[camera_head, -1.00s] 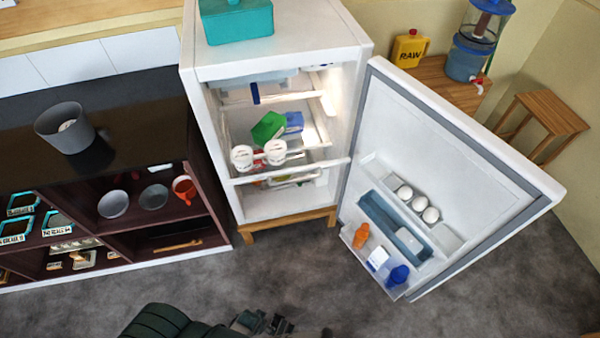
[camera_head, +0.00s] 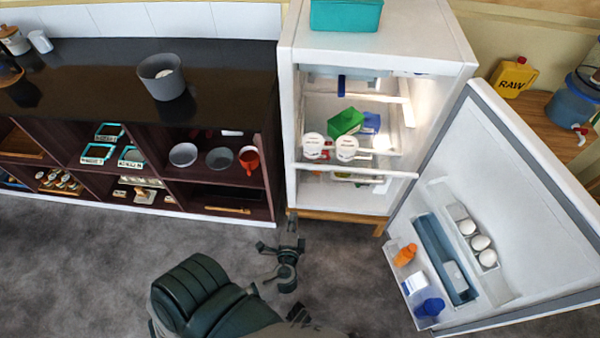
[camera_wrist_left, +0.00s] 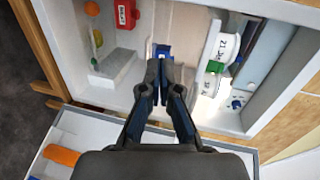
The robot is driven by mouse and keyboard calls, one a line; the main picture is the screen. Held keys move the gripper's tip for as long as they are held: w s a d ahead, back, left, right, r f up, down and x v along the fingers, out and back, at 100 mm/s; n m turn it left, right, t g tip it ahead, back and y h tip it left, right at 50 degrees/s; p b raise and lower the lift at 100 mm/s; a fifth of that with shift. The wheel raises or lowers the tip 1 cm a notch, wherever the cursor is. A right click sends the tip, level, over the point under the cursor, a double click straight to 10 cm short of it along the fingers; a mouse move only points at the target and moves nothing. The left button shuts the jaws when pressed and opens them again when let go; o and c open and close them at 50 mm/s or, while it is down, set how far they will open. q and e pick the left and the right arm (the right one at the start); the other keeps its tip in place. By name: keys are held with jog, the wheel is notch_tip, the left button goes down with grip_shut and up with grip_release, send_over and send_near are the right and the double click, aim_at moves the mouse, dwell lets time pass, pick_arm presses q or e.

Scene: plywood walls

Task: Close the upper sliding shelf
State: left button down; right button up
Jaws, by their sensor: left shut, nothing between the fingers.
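The white fridge (camera_head: 288,140) stands open. In the head view, a sliding shelf with a white front bar (camera_head: 385,171) reaches to the fridge's front. Two white tubs (camera_head: 346,148), a green box (camera_head: 345,122) and a blue box (camera_head: 370,122) show there. A higher rack (camera_head: 395,98) shows above; how far each is out is hard to tell. My left gripper (camera_head: 290,232) appears in front of the fridge, below the bar in the picture. In the left wrist view its fingers (camera_wrist_left: 160,62) are shut and empty over the fridge contents. My right gripper is out of view.
The fridge door (camera_head: 520,200) stands open at the right, with eggs (camera_head: 480,242) and bottles on its racks. A dark counter with open cubbies (camera_head: 120,150) is at the left. The grey floor (camera_head: 100,260) in front is clear.

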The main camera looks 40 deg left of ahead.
pick_arm(q)
notch_tip(320, 180, up, 6)
jog(key=r+t+y, duration=0.1)
jog(key=t, duration=0.1)
jog(key=p, duration=0.1)
send_near(300, 166)
jog(key=shift+m, duration=0.4)
jog(key=x, duration=0.6)
jog(key=shift+f, duration=0.15)
jog(key=shift+w+a, duration=0.35)
jog(key=shift+w, duration=0.2)
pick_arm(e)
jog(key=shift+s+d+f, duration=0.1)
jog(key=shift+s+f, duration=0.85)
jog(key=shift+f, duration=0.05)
pick_arm(q)
jog(key=shift+w, duration=0.1)
